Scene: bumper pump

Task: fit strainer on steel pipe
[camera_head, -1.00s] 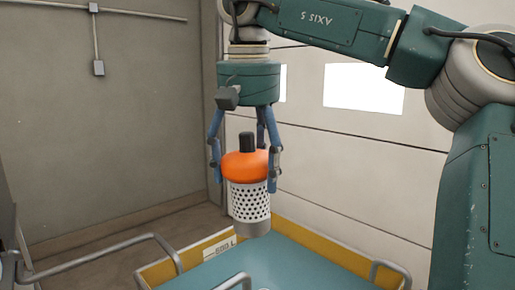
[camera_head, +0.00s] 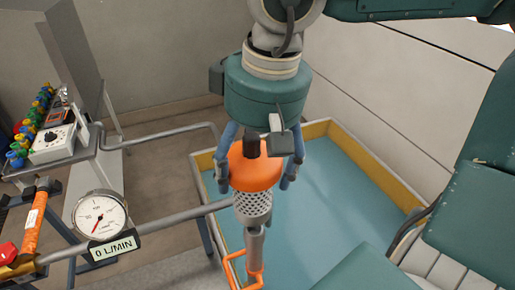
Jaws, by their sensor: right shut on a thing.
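The strainer has an orange cap (camera_head: 256,172), a dark knob on top and a pale perforated basket (camera_head: 253,203). My right gripper (camera_head: 256,180) is shut around the orange cap from above and holds the strainer roughly upright. Just below the strainer is a narrow grey upright pipe piece (camera_head: 254,246). A grey steel pipe (camera_head: 175,218) runs from the flow gauge towards the strainer, and its far end is hidden at the basket. I cannot tell whether the strainer touches either pipe. My left gripper is not in view.
A round gauge (camera_head: 100,215) with a display (camera_head: 114,246) reading 0 L/MIN sits on the pipe. Orange tubing (camera_head: 232,264) lies below the strainer. A yellow-rimmed blue tank (camera_head: 340,200) spreads behind. A bench (camera_head: 62,162) holds a white control box (camera_head: 53,145).

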